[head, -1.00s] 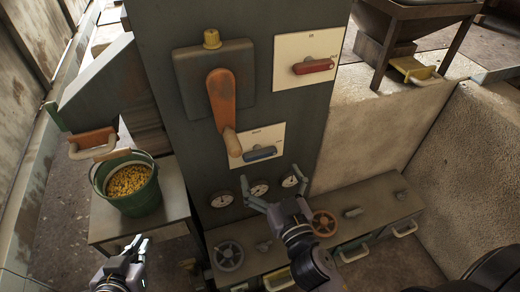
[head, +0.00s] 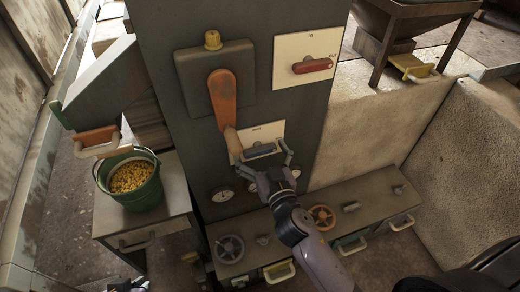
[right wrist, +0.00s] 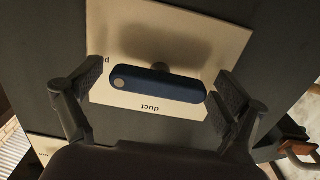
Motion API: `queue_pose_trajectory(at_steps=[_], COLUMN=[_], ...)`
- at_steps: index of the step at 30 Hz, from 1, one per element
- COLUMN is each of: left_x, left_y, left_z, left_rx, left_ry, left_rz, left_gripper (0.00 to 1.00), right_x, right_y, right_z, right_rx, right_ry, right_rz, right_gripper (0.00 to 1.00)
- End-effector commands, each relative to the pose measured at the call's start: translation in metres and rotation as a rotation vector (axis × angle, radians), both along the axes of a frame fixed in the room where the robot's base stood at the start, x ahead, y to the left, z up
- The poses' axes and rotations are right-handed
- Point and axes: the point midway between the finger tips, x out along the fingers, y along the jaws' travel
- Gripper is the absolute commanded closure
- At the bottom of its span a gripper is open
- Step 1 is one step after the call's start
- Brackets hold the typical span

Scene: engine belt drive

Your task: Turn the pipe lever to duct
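The blue lever (head: 262,149) sits on the lower pale plate (head: 270,130) on the dark cabinet front. It lies nearly level, with a round light dot at one end, as the right wrist view shows (right wrist: 160,84). That view also shows the word "duct" upside down below the lever and a partly hidden "p" label on the dot's side. My right gripper (head: 264,160) is open, its two fingers (right wrist: 160,90) at either end of the lever, with gaps still visible. My left gripper (head: 128,286) barely shows at the bottom edge; its fingers cannot be made out.
A large orange lever (head: 223,100) hangs just left of the plate. A red lever (head: 312,66) sits on an upper plate. Gauges (head: 222,194) and a low ledge with handwheels (head: 230,249) lie below. A green bucket (head: 138,190) stands at left.

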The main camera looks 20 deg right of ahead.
Motion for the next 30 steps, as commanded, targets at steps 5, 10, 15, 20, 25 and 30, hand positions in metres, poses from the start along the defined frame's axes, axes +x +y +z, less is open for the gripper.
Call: queue_pose_trajectory(at_steps=[5, 10, 15, 20, 25, 30], left_x=[0.0002, 0.0004, 0.0004, 0.0005, 0.0004, -0.0029], left_y=[0.0, 0.0, 0.0, -0.0001, -0.0001, 0.0005], left_z=[0.0002, 0.0004, 0.0005, 0.0005, 0.0007, -0.0001], left_rx=[0.0, 0.0, 0.0, -0.001, 0.0, 0.003], left_ry=[-0.001, -0.002, -0.002, -0.003, -0.002, 0.015], left_rz=[0.0, 0.0, 0.0, 0.0, 0.0, 0.0], left_gripper=[1.0, 1.0, 1.0, 1.0, 1.0, 1.0], right_x=[-0.0002, -0.0002, -0.0002, -0.0003, -0.0003, -0.0002], right_y=[0.0, 0.0, 0.0002, 0.0003, 0.0003, 0.0004], right_z=[0.0001, 0.0002, 0.0002, 0.0002, 0.0003, 0.0006], right_rx=[0.0, 0.0, 0.0, 0.0, -0.009, -0.058], right_ry=[0.0, 0.0, 0.0, 0.0, 0.0, -0.003], right_rz=[0.0, 0.0, 0.0, 0.001, 0.001, 0.001], right_gripper=[0.22, 0.33, 0.44, 0.54, 0.54, 0.54])
